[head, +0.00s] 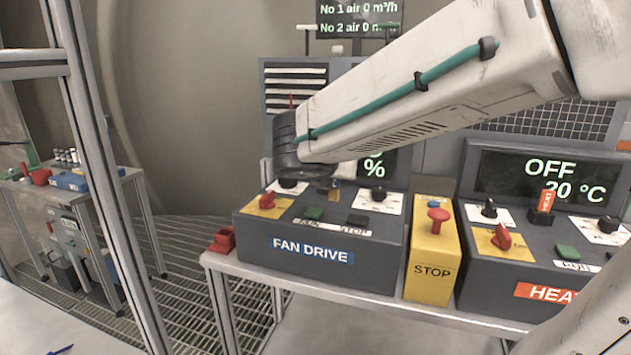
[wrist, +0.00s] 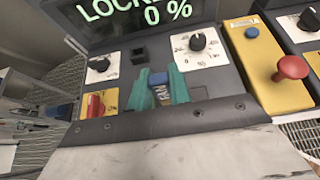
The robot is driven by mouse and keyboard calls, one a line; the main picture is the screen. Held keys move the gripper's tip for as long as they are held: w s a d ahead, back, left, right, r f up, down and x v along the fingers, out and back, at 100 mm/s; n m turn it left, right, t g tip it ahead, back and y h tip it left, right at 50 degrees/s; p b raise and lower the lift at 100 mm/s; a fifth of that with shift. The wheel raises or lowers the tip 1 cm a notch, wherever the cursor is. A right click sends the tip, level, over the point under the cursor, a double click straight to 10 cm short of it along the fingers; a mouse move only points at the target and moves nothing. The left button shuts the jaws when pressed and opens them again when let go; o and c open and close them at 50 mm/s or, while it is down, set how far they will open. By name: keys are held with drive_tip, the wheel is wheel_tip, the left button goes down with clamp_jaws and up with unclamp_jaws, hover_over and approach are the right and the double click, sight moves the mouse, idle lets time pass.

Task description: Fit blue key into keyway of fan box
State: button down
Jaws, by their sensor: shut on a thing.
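The fan box (head: 385,262) stands on the table with a "FAN DRIVE" label. In the wrist view its display reads "LOCKED 0 %" above a sloped grey panel (wrist: 215,80). The keyway looks like the small black square socket (wrist: 138,55) left of the panel's middle. My gripper (wrist: 160,82) has teal fingers and is shut on the blue key (wrist: 158,79), whose tag reads "FAN". In the wrist view the key appears below and right of the socket, apart from it.
A yellow stop box (head: 432,250) with a red button stands right of the fan box. The heater box (head: 500,265) with an orange key is farther right. The fan panel has a red switch (wrist: 95,106) and black knobs (wrist: 197,42). A red block (head: 222,239) sits left.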

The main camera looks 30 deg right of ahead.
drive_tip(key=shift+w+d+f, duration=0.9)
drive_tip(key=shift+w+d, duration=0.35)
drive_tip(key=shift+w, duration=0.9)
drive_tip(key=shift+w+d+f, duration=0.9)
drive_tip(key=shift+w+d, duration=0.4)
drive_tip(key=shift+w, duration=0.9)
drive_tip(key=shift+w+d+f, duration=0.9)
drive_tip(key=shift+w+d, duration=0.35)
drive_tip(key=shift+w, duration=0.9)
drive_tip(key=c, duration=1.3)
unclamp_jaws()
drive_tip(key=shift+w, duration=0.15)
drive_tip(key=shift+r, duration=0.1)
